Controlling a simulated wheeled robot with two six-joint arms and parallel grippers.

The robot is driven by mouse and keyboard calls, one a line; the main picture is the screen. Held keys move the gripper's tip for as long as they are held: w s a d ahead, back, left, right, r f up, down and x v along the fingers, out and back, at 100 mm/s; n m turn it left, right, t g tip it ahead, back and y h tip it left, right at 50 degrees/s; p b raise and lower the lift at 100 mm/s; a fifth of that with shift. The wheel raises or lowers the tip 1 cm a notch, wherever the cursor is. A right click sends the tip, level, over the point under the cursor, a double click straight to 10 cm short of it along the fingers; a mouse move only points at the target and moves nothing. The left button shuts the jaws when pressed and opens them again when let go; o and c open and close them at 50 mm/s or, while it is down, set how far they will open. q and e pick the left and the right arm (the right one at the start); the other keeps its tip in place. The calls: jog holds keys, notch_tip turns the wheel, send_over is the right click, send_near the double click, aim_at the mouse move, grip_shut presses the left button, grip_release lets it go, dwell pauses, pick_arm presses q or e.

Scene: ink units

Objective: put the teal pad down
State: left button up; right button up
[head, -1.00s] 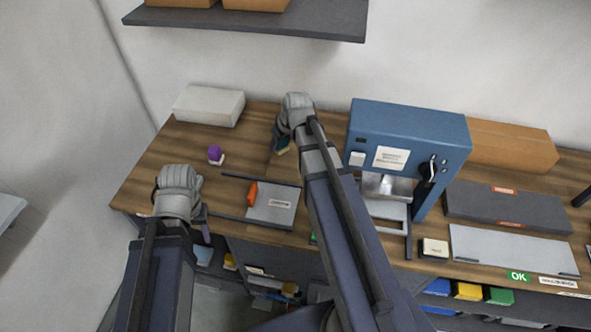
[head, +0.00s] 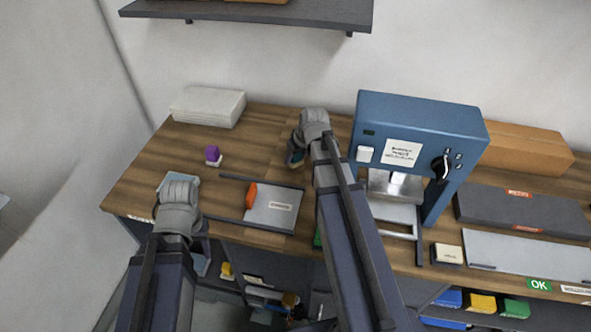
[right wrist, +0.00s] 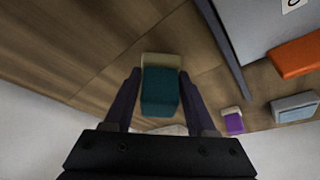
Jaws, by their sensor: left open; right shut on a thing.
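The teal pad (right wrist: 160,92) shows in the right wrist view between the two fingers of my right gripper (right wrist: 159,84), which is shut on it. It has a teal face and a beige end. In the head view only a little of the pad (head: 291,160) shows below my right gripper (head: 296,157), which hangs over the wooden worktop behind the grey tray. I cannot tell whether the pad touches the wood. My left gripper (head: 204,246) is open and empty near the worktop's front left edge, its fingers partly hidden by the wrist.
A purple-topped block (head: 212,154) and a pale blue-topped block (head: 180,179) stand to the left. The grey tray (head: 272,208) has an orange part (head: 251,195). A blue machine (head: 420,125) stands right of my right arm. A white box (head: 208,106) is at the back left.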

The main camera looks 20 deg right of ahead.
aim_at(297, 162)
jog(key=shift+f+b, duration=1.75)
jog(key=shift+b, duration=0.05)
jog(key=shift+f, duration=0.2)
jog(key=o, duration=1.2)
jog(key=shift+r, duration=0.15)
jog(key=p+v, duration=1.1)
jog(key=v, duration=0.1)
jog(key=shift+r, duration=0.1)
